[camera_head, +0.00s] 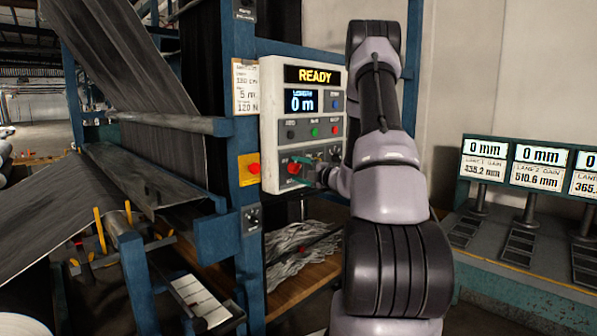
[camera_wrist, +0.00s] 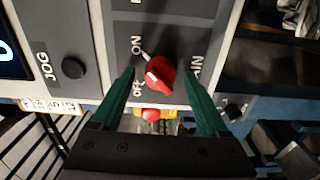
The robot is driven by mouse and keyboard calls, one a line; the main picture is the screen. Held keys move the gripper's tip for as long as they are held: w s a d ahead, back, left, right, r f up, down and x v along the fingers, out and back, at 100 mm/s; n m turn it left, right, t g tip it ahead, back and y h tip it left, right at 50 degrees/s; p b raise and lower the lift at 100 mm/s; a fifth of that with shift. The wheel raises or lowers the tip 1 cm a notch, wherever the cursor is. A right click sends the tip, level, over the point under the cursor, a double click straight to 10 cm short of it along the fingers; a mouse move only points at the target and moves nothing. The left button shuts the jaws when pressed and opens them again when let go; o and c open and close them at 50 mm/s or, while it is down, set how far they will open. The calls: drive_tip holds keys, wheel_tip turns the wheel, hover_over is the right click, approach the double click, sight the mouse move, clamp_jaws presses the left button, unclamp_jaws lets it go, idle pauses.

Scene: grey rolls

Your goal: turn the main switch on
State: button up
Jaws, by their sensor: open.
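The main switch (camera_wrist: 160,74) is a red rotary knob on a dark plate of the control panel, with ON printed above left and OFF below left. A white mark shows on the knob's left side; I cannot tell surely which label it points to. In the head view the red knob (camera_head: 293,168) shows low on the panel, partly behind my gripper. My gripper (camera_wrist: 159,73) is open, its green fingers on either side of the knob. Whether they touch it is unclear. The gripper also shows in the head view (camera_head: 303,166), at the panel.
The control panel (camera_head: 268,140) shows READY and 0 m. A JOG button (camera_wrist: 73,68) lies left of the knob in the wrist view. A red button on a yellow box (camera_head: 248,170) is left of the panel. Lane displays (camera_head: 540,168) stand at the right.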

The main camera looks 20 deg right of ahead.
drive_tip(key=v, duration=1)
drive_tip(key=shift+s, duration=0.35)
drive_tip(key=shift+d, duration=0.15)
drive_tip(key=s+a+r+n+g+y, duration=0.2)
drive_tip(key=s+a+r+n+g, duration=0.15)
drive_tip(key=a+n, duration=0.4)
drive_tip(key=s+a+r+n+g+y, duration=0.1)
drive_tip(key=s+a+r+n+g, duration=0.25)
drive_tip(key=a+n, duration=0.4)
drive_tip(key=s+a+r+n+g+y, duration=0.2)
drive_tip(key=s+a+n+g, duration=0.2)
drive_tip(key=a+n, duration=0.35)
drive_tip(key=s+a+r+n+g+h, duration=0.2)
drive_tip(key=s+a+n+h, duration=0.2)
drive_tip(key=s+n, duration=0.55)
drive_tip(key=s+d+r+n+t+h, duration=0.3)
drive_tip(key=s+d+r+n+h, duration=0.1)
drive_tip(key=n, duration=1)
drive_tip(key=shift+s+r+h, duration=0.45)
drive_tip(key=shift+s+h, duration=0.15)
drive_tip(key=shift+s, duration=0.3)
